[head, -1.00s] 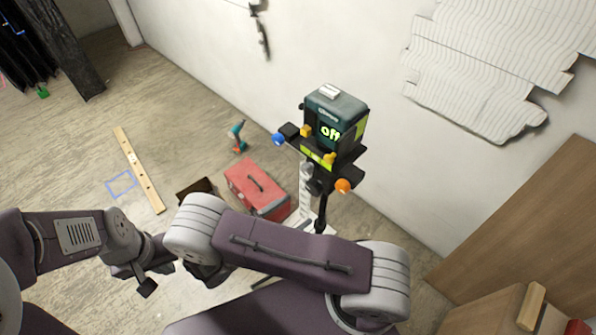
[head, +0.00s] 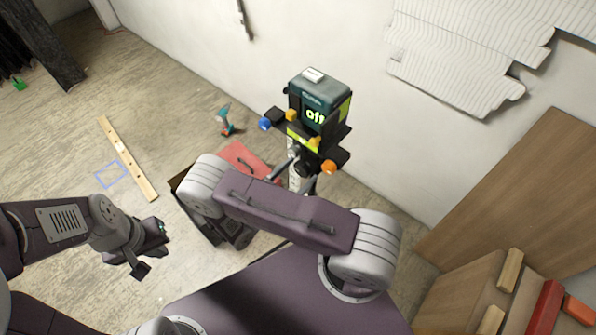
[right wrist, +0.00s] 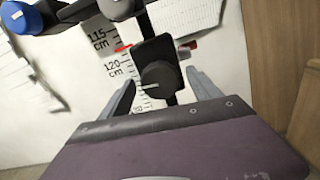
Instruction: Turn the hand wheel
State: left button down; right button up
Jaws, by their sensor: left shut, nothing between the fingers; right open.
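The hand wheel, a dark round knob with a pale line across it, shows in the right wrist view (right wrist: 158,82) on a black plate. In the head view it is a dark shape (head: 304,163) low on the instrument stand. My right gripper (right wrist: 160,78) is open, with one grey finger on each side of the wheel; I cannot tell whether they touch it. In the head view my right forearm hides most of that gripper. My left gripper (head: 141,264) is shut and empty, low at the left, well away from the wheel.
Above the wheel stands a teal device (head: 318,98) reading "off", with blue (head: 265,124) and orange (head: 329,166) knobs around it. A red toolbox (head: 247,157) and a drill (head: 225,120) lie behind on the floor. Wooden boards (head: 505,190) stand at the right.

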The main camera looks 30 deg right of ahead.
jog(key=c, duration=1.4)
jog(key=shift+o, duration=0.2)
jog(key=n, duration=0.5)
jog(key=shift+n, duration=0.4)
jog(key=n, duration=0.6)
jog(key=shift+n, duration=0.3)
jog(key=n, duration=1.2)
jog(key=shift+n, duration=0.4)
